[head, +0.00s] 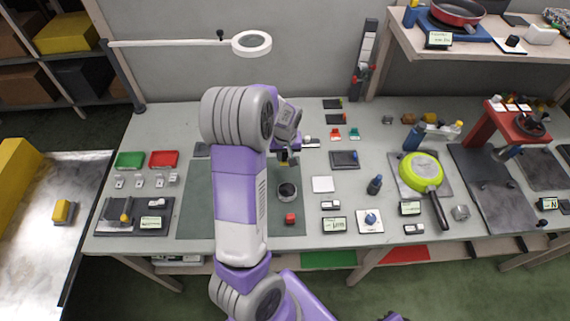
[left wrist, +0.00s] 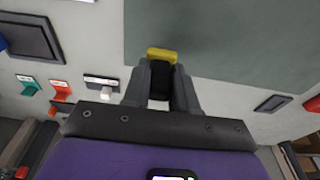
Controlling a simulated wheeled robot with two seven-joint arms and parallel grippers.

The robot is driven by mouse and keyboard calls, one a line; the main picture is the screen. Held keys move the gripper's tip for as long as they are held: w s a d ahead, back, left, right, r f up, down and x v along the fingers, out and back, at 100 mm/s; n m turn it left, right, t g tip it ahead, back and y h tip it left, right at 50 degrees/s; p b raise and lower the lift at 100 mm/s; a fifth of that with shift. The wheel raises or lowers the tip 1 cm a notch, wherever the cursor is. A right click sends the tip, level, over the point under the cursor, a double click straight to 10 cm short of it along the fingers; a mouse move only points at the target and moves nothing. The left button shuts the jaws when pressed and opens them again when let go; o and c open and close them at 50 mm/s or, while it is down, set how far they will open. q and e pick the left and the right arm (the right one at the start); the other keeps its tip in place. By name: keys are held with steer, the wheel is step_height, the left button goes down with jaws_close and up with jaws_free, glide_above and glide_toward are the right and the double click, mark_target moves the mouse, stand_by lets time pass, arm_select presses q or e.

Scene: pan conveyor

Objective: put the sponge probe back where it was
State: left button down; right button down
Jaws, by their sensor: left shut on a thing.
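My left gripper (head: 287,158) is shut on the sponge probe, a small piece with a black body and a yellow end (left wrist: 161,54). In the left wrist view the fingertips (left wrist: 161,80) close on the black part, and the yellow end sticks out beyond them. The gripper is above the back right part of the dark green mat (head: 195,200). The probe's height above the table is hard to tell. My left arm covers the middle of the mat. My right gripper is not in view.
A dark tray (head: 345,159), white pad (head: 323,184) and green pan (head: 420,172) lie to the right. Small red (head: 336,134) and green (head: 354,134) holders stand behind. A lamp (head: 251,43) hangs at the back.

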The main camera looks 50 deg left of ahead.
mark_target(285, 161)
arm_select(q)
step_height(285, 161, down, 4)
steer(key=shift+f+b, duration=0.15)
steer(key=shift+b, duration=0.25)
steer(key=c, duration=1.4)
jaws_free()
steer(key=shift+f, duration=0.1)
steer(key=o, duration=0.5)
step_height(285, 161, up, 12)
steer(key=s+d+p, duration=0.1)
steer(key=p, duration=0.1)
steer(key=shift+d+r+p, duration=0.2)
steer(key=shift+p, duration=0.15)
